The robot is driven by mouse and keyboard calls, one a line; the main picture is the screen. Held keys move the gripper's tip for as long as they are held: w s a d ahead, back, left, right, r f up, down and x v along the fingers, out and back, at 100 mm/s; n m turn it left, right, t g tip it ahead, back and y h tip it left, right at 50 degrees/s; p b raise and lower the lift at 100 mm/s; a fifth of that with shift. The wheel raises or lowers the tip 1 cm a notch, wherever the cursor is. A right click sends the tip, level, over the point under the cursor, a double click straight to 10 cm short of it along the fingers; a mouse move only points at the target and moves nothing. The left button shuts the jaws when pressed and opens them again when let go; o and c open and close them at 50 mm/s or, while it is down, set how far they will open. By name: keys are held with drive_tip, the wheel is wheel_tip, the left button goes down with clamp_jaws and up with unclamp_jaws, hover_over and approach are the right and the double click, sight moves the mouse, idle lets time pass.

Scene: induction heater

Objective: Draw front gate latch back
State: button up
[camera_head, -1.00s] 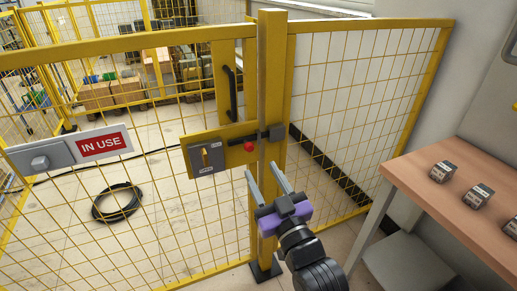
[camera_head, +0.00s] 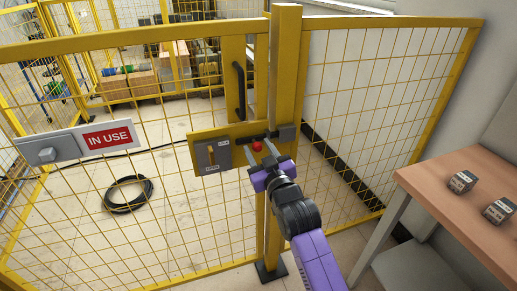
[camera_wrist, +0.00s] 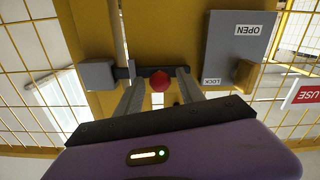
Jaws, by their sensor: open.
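The front gate latch is a dark sliding bolt with a red knob (camera_head: 257,146) on the yellow latch plate (camera_head: 206,137). In the wrist view the red knob (camera_wrist: 160,81) sits between my two fingers. The bolt reaches into a grey keeper (camera_head: 287,133) on the yellow post; the keeper also shows in the wrist view (camera_wrist: 97,74). My gripper (camera_head: 264,156) is open, with one finger on each side of the knob. I cannot tell whether either finger touches it. A grey switch box (camera_head: 212,156) labelled OPEN and LOCK in the wrist view is left of the latch.
A black vertical handle (camera_head: 239,90) is above the latch. A red IN USE sign (camera_head: 108,138) with a grey knob hangs at left. A wooden table (camera_head: 450,215) with small grey blocks stands at right. Behind the mesh gate lies a coiled black cable (camera_head: 128,194).

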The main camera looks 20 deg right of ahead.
drive_tip(key=shift+w, duration=0.25)
clamp_jaws()
idle(1.4)
